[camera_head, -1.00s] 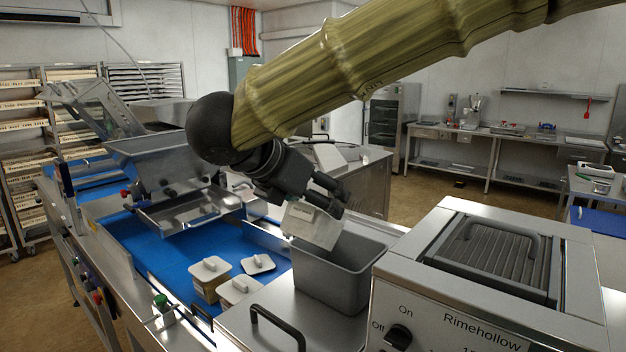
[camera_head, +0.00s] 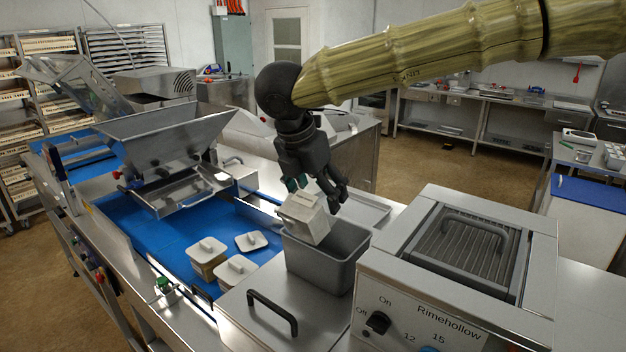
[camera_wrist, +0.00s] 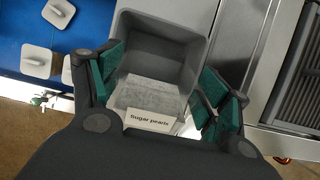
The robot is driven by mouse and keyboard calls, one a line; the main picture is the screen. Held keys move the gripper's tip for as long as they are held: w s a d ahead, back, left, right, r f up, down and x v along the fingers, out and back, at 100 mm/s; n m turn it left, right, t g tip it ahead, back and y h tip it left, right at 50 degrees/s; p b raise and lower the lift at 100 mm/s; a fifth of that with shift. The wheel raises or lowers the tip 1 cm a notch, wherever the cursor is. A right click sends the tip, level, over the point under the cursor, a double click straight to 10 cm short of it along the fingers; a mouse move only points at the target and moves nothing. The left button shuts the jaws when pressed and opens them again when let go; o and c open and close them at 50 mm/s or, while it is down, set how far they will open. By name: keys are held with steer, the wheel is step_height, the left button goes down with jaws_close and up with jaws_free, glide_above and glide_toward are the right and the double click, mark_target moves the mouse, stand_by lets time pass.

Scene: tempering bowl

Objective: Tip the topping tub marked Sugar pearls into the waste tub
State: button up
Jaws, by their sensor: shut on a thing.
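The topping tub marked Sugar pearls (camera_head: 303,217) is a small pale tub, held tilted over the back left rim of the waste tub. Its label shows in the wrist view (camera_wrist: 150,121). My gripper (camera_head: 313,193) is shut on it; in the wrist view the green finger pads (camera_wrist: 165,88) stand on both sides of it. The waste tub (camera_head: 318,268) is a deep grey open container on the steel top. The part of its inside that shows in the wrist view (camera_wrist: 160,45) looks empty. I cannot tell how much the held tub contains.
Two lidded tubs (camera_head: 207,251) (camera_head: 235,271) and a loose-looking white lid (camera_head: 251,241) sit on the blue belt at left. The Rimehollow machine (camera_head: 450,270) stands close on the right. A black handle (camera_head: 272,312) rises in front. A steel hopper (camera_head: 165,140) stands behind left.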

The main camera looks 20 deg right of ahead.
steer(key=w+d+g+y+p, duration=0.1)
steer(key=d+g+y+p, duration=0.1)
steer(key=p, duration=0.1)
steer(key=shift+w+d+f+y, duration=0.2)
steer(key=shift+w+y, duration=0.1)
steer(key=shift+w, duration=0.1)
steer(key=shift+w+d+f+g+y+p, duration=0.3)
steer(key=shift+w+d+g+y, duration=0.2)
steer(key=shift+g+y, duration=0.5)
steer(key=shift+w+d+f+g+y+p, duration=0.35)
steer(key=shift+d+g+y, duration=0.35)
steer(key=shift+y, duration=0.5)
steer(key=shift+w+d+f+g+y+p, duration=0.2)
steer(key=shift+w+d+g+y, duration=0.3)
steer(key=shift+g+y, duration=0.5)
